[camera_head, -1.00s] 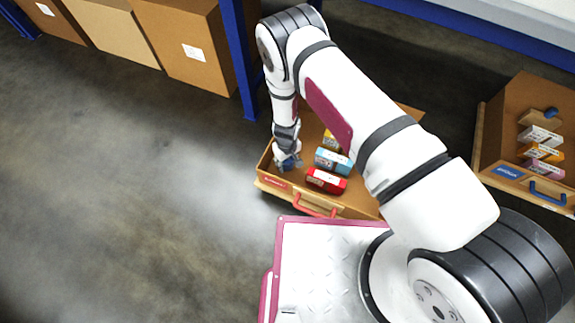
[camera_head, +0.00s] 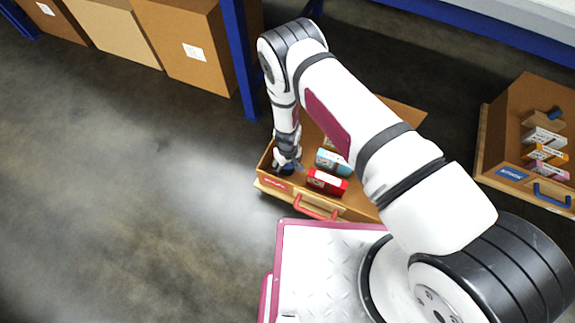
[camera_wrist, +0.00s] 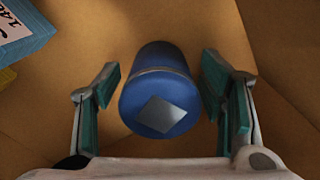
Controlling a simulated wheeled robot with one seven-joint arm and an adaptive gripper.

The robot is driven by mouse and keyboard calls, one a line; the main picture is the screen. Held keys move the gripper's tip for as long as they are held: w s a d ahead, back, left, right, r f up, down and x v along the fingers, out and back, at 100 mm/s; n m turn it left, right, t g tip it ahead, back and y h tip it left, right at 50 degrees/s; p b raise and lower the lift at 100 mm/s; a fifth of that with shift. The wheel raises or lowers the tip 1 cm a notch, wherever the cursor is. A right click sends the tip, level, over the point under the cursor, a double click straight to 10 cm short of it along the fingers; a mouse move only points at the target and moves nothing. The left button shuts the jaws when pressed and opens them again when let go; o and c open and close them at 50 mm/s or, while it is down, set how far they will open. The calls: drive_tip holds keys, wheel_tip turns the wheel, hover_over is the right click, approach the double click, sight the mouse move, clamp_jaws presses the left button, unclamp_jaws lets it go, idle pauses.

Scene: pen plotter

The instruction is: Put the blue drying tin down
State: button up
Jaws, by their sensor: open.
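The blue drying tin (camera_wrist: 158,88) is a blue cylinder with a grey diamond on its near end. In the wrist view it stands between my gripper's two teal-padded fingers, with a gap on each side. My gripper (camera_wrist: 163,100) is open around it. In the head view my gripper (camera_head: 287,166) is down inside the left wooden drawer (camera_head: 318,198) at its front left corner. The tin (camera_head: 286,169) is mostly hidden under the gripper there.
A red box (camera_head: 327,182) and a light blue box (camera_head: 333,162) lie in the drawer right of my gripper; the light blue box also shows in the wrist view (camera_wrist: 25,30). Another drawer with a blue handle (camera_head: 552,195) is at right. A blue post (camera_head: 238,60) stands behind.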

drive_tip(key=shift+r, duration=0.1)
wheel_tip(320, 180, up, 12)
drive_tip(key=p, duration=0.4)
drive_tip(key=shift+p, duration=0.3)
drive_tip(key=shift+r, duration=0.1)
